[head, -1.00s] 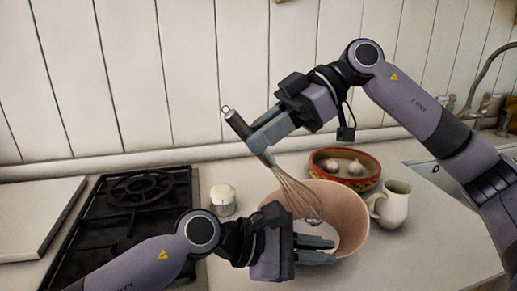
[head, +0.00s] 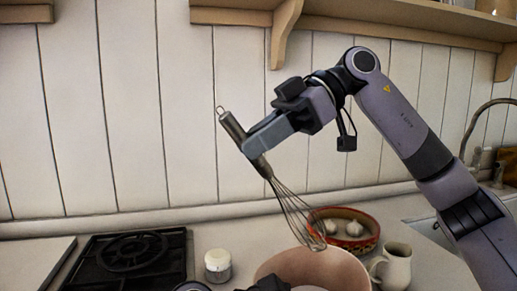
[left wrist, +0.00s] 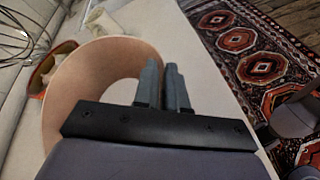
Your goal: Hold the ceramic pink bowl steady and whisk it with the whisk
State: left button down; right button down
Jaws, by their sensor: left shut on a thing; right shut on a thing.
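The pink bowl (head: 315,268) stands on the counter at the bottom of the head view, its lower part cut off. The left wrist view shows its rim and inside (left wrist: 88,75). My left gripper (left wrist: 163,80) is shut on the bowl's wall; in the head view only a dark bit of it shows at the bottom edge. My right gripper (head: 258,142) is shut on the handle of the metal whisk (head: 231,127). The whisk slants down to the right, its wire tip overlapping the bowl's far rim in the picture. Most of the wires are above the bowl.
A patterned red dish (head: 366,243) holding garlic bulbs stands behind the bowl. A cream jug (head: 391,268) stands right of the bowl. A small white-lidded jar (head: 218,266) and a black hob (head: 132,262) are at left. A wooden shelf (head: 400,32) hangs above.

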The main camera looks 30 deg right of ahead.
pick_arm(q)
jog(key=c, duration=1.1)
grip_release()
pick_arm(e)
notch_tip(320, 180, down, 3)
jog(key=shift+r+b, duration=0.2)
jog(key=shift+b, duration=1.05)
pick_arm(q)
jog(key=v, duration=1.2)
